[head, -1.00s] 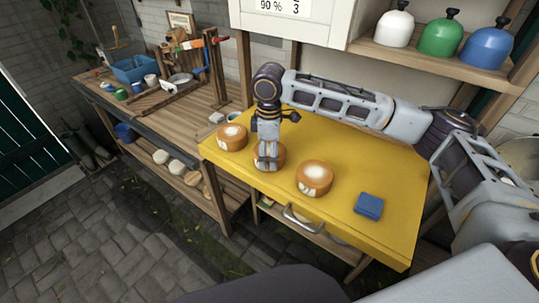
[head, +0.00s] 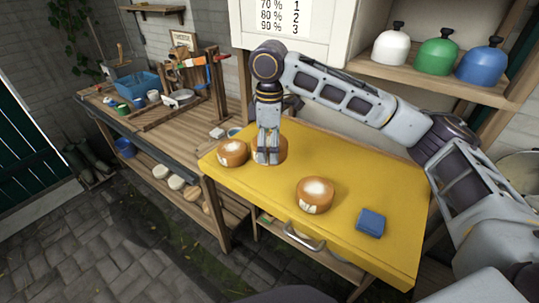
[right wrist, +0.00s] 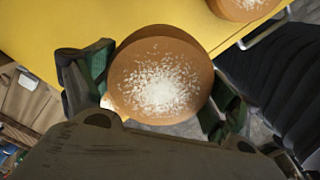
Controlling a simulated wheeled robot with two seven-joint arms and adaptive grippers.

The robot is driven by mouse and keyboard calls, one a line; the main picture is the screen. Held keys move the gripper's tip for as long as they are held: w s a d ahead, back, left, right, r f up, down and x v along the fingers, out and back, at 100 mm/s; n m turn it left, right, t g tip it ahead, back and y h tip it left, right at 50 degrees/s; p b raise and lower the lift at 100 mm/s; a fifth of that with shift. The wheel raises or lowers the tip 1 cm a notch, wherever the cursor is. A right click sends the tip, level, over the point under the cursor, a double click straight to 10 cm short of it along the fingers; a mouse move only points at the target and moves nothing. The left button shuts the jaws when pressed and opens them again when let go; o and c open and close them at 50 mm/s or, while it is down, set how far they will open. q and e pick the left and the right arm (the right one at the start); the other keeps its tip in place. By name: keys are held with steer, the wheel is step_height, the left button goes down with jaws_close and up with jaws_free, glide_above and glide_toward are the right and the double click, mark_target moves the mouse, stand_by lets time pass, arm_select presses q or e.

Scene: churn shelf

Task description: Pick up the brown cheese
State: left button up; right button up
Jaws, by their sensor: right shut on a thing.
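A brown cheese (head: 281,150) with a pale powdery top is held by my right gripper (head: 267,157), which is shut on it from above. In the head view the gripper hides much of the cheese, and it appears lifted a little above the yellow tabletop (head: 362,178). In the right wrist view the cheese (right wrist: 160,80) sits between the two dark green-padded fingers. Two similar brown cheeses stand on the tabletop, one to the left (head: 232,153) and one to the right (head: 315,195). My left gripper is not in view.
A blue block (head: 370,222) lies at the table's right. White, green and blue domed churns (head: 437,56) stand on a shelf above right. A wooden workbench (head: 165,125) with tools and a blue bin (head: 138,84) is at left. The tabletop's middle is clear.

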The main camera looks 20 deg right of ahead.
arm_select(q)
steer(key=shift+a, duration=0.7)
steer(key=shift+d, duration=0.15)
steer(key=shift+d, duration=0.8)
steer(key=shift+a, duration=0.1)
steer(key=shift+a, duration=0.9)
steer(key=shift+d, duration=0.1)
